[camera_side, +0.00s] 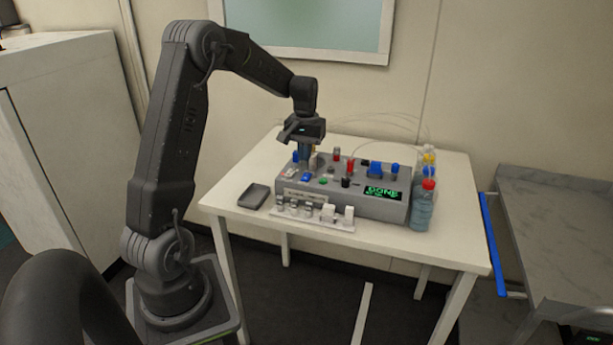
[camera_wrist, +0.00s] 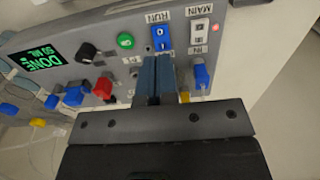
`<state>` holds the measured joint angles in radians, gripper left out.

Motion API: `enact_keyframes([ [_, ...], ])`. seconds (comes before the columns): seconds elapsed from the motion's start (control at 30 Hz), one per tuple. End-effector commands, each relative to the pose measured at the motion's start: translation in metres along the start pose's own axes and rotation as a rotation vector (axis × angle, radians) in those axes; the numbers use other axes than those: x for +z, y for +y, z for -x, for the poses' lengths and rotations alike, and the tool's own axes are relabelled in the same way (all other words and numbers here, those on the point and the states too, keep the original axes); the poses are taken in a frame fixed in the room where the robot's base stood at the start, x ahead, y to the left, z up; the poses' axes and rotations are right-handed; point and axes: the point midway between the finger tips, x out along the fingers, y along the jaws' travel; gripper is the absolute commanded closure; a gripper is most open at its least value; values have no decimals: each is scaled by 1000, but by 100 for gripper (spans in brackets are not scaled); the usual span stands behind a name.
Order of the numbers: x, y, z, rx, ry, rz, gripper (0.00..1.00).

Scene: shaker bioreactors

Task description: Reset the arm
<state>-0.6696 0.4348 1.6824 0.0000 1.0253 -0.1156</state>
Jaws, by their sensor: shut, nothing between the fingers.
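My gripper (camera_side: 304,155) is over the left part of a grey bioreactor control box (camera_side: 380,206) on a white table. In the wrist view my gripper (camera_wrist: 157,62) points down at the panel with its two blue-grey fingers together and nothing between them. The fingertips are close to the panel, near the blue RUN switch (camera_wrist: 161,38); I cannot tell whether they touch it. A green button (camera_wrist: 125,41), a black knob (camera_wrist: 88,52) and a white MAIN switch (camera_wrist: 199,31) lie near them. The green display (camera_wrist: 38,66) reads DONE and 50 ML.
Bottles with coloured caps (camera_side: 424,205) stand at the box's right end. A rack of small white-topped pieces (camera_side: 315,213) lies along its front. A dark tray (camera_side: 254,196) is at the left. Thin tubes arch behind the box. The table's front right is clear.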

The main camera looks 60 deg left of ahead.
Motion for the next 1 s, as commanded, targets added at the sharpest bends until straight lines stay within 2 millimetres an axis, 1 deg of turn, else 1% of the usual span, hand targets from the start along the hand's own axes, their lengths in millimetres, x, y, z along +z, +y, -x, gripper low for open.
enact_keyframes([
  [0.13, 0, 0, 9, 0, 2, 0, 100],
  [0.47, 0, 0, 11, 0, 2, -1, 100],
  [0.57, 7, 7, 18, 2, 14, -21, 100],
  [0.67, 27, 26, 37, 8, 51, -76, 100],
  [0.77, 64, 50, 64, 19, 107, -166, 100],
  [0.8, 82, 59, 74, 25, 131, -207, 100],
  [0.87, 109, 71, 88, 36, 169, -269, 100],
  [0.9, 128, 78, 95, 44, 192, -309, 100],
  [0.97, 156, 85, 104, 57, 228, -370, 100],
  [1.0, 175, 88, 109, 68, 253, -410, 100],
])
